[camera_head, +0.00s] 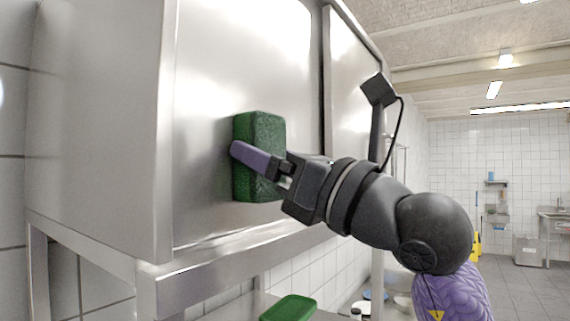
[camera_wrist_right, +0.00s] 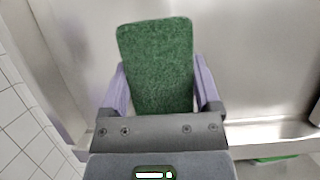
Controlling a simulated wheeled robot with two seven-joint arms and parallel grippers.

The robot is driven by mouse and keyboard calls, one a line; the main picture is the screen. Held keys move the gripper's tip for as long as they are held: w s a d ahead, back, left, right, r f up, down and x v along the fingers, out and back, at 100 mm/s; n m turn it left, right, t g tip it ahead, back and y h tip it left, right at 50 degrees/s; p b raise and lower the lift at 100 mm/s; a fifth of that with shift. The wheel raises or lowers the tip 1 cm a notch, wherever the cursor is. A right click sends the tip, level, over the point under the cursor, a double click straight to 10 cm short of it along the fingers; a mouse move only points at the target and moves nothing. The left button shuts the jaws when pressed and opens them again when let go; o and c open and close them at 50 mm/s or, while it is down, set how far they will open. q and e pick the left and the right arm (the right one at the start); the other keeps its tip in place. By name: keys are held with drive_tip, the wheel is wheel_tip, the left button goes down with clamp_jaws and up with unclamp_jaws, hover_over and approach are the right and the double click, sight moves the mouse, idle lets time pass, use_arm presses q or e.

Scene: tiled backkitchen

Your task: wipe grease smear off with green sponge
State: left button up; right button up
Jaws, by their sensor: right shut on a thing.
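The green sponge (camera_head: 259,128) is a thick upright block held at the front panel of a stainless steel cabinet (camera_head: 215,80). My right gripper (camera_head: 250,160) is shut on it, with purple fingers on either side. The right wrist view shows the sponge (camera_wrist_right: 157,62) between the two fingers (camera_wrist_right: 158,88), its broad face toward the camera. The sponge is against or very near the steel; I cannot tell whether it touches. I see no clear grease smear on the panel; glare and the sponge may hide it. My left gripper is out of view.
Below the cabinet lies another green item (camera_head: 289,308), partly cut off. A frame ledge (camera_head: 225,258) runs along the cabinet's lower edge. A second steel panel (camera_head: 352,85) stands further right. Open tiled floor (camera_head: 520,285) lies at the far right, near a sink (camera_head: 555,215).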

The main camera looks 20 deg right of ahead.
drive_tip(key=shift+s+a, duration=0.45)
drive_tip(key=shift+a, duration=0.2)
drive_tip(key=s+d+b, duration=0.2)
drive_tip(key=s+d, duration=0.1)
drive_tip(key=s, duration=0.1)
drive_tip(key=shift+d, duration=0.2)
drive_tip(key=shift+s+d, duration=0.2)
drive_tip(key=shift+s, duration=0.15)
drive_tip(key=shift+b, duration=0.3)
